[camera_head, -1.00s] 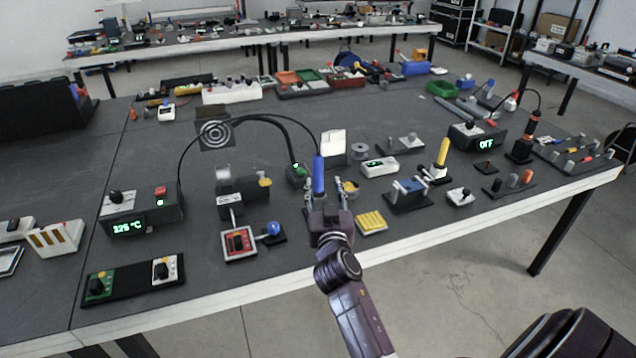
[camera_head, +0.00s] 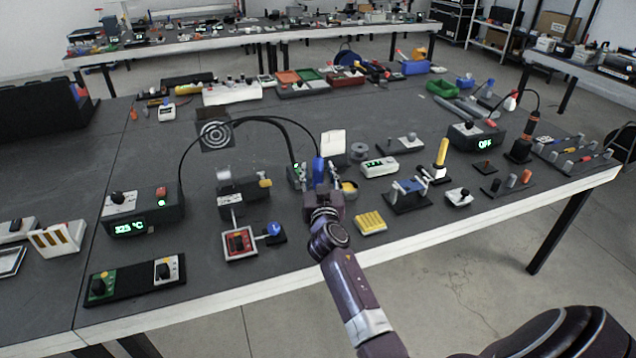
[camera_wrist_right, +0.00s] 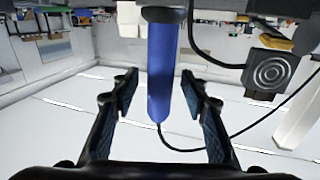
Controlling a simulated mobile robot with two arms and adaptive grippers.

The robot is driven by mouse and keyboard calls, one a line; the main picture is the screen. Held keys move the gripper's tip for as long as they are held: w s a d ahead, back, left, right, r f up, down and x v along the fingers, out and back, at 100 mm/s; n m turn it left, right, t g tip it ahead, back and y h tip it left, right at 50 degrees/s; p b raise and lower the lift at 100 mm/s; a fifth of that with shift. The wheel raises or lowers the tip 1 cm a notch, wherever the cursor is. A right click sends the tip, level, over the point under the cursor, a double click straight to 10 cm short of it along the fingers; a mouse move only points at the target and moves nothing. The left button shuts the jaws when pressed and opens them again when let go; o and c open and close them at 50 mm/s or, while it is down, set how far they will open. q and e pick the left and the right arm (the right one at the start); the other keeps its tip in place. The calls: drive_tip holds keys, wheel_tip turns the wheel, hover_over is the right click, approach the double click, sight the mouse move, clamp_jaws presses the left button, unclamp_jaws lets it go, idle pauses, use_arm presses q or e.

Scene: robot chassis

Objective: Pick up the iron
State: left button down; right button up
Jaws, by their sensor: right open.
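The iron has a blue handle (camera_head: 318,167) that stands upright near the middle of the table; in the wrist view the handle (camera_wrist_right: 161,75) hangs down the centre of the picture with a black cable from its end. My right gripper (camera_head: 319,180) is at the handle. Its two fingers (camera_wrist_right: 160,88) are open, one on each side of the handle, with gaps visible in the wrist view. The lower part of the iron is hidden behind the gripper in the head view. My left gripper is not in view.
A station with a green temperature readout (camera_head: 146,210) stands at left. A yellow sponge (camera_head: 370,222) and a round yellow tin (camera_head: 349,189) lie close right of my gripper. A yellow-handled tool (camera_head: 441,155) stands further right.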

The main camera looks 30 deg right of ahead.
drive_tip(key=shift+c, duration=0.3)
clamp_jaws()
drive_tip(key=shift+r, duration=0.2)
drive_tip(key=shift+r+p, duration=0.3)
drive_tip(key=shift+r, duration=0.3)
use_arm(q)
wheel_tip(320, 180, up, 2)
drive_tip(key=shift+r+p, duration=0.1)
drive_tip(key=shift+p, duration=0.65)
use_arm(e)
wheel_tip(320, 180, up, 18)
drive_tip(key=shift+r, duration=0.25)
